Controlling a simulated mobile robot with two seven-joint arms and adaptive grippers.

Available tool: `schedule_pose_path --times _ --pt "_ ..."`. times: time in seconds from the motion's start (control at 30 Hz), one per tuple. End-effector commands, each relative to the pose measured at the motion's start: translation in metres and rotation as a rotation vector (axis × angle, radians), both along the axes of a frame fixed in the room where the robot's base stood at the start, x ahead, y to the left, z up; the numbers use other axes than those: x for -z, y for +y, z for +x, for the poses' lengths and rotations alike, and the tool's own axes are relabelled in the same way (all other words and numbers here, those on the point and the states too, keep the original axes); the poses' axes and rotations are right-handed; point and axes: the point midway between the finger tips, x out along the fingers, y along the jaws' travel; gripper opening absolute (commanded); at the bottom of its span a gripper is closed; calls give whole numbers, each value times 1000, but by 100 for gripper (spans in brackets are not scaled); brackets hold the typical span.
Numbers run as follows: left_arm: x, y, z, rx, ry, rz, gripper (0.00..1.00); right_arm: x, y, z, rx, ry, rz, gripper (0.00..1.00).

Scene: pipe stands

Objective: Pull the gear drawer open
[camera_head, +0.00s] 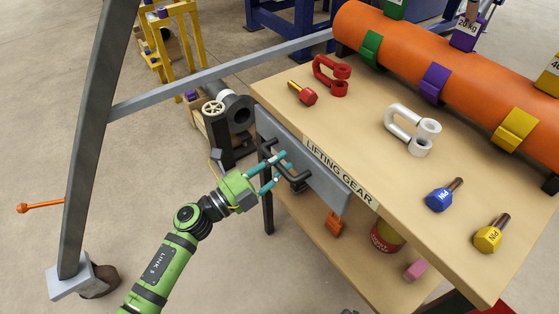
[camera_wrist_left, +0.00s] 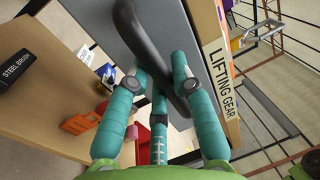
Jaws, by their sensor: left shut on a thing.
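The gear drawer's grey front (camera_head: 325,181) sits under the edge of the wooden table, below the "LIFTING GEAR" label (camera_head: 339,171). It also shows in the left wrist view (camera_wrist_left: 95,22). A dark bar handle (camera_head: 299,183) stands out from it. My left gripper (camera_head: 280,167), green with teal fingers, is shut on this handle. In the left wrist view the fingers (camera_wrist_left: 162,74) lie on both sides of the dark bar (camera_wrist_left: 133,30). The drawer front is close to the table edge; I cannot see inside. My right gripper is not in view.
On the tabletop are a red shackle (camera_head: 331,75), a white shackle (camera_head: 412,130), pins and an orange pipe (camera_head: 440,68). A lower shelf (camera_head: 313,232) holds a can (camera_head: 387,237). A grey stand leg (camera_head: 92,140) rises left of my arm.

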Motion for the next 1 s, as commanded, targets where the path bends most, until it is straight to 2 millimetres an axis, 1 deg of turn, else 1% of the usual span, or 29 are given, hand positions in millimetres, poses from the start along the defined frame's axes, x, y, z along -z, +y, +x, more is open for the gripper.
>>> schedule_pose_path --times 0.17,0.2,0.27,0.5,0.7,0.9,1.0 --pt "0 23 -17 0 4 4 0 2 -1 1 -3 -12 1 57" --pt "0 30 -22 0 2 5 0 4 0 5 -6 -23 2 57" --pt "0 42 -31 0 4 4 0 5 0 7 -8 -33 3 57" --pt "1 91 -67 0 6 5 0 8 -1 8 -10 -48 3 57" --pt "1 127 -93 1 4 4 0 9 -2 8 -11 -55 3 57" --pt "0 152 -110 0 2 2 0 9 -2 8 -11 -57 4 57" --pt "0 159 -115 0 2 1 0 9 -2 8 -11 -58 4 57"
